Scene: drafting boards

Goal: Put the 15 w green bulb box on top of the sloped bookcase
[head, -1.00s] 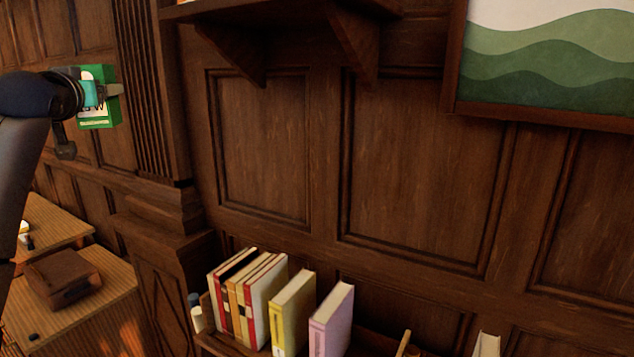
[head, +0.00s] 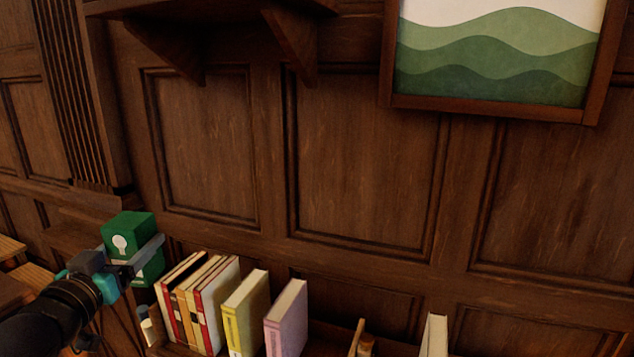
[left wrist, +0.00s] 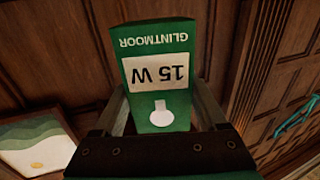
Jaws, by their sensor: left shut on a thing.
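The green bulb box (head: 129,231) is held in my left gripper (head: 140,262) at the left of the head view. In the left wrist view the box (left wrist: 156,42) shows a white label reading 15 W and a white bulb picture, upside down in that picture. The gripper's two fingers are shut on the box's sides. The box is in the air, left of and a little above a row of books. The top of a bookcase (head: 176,350) shows at the bottom of the head view, with books standing on it. My right gripper is out of view.
Red-and-cream books (head: 207,300), a yellow book (head: 245,312) and a lilac book (head: 287,318) stand in the row. A white book (head: 434,336) stands further right. A wall shelf (head: 215,8) and a framed picture (head: 497,52) are above.

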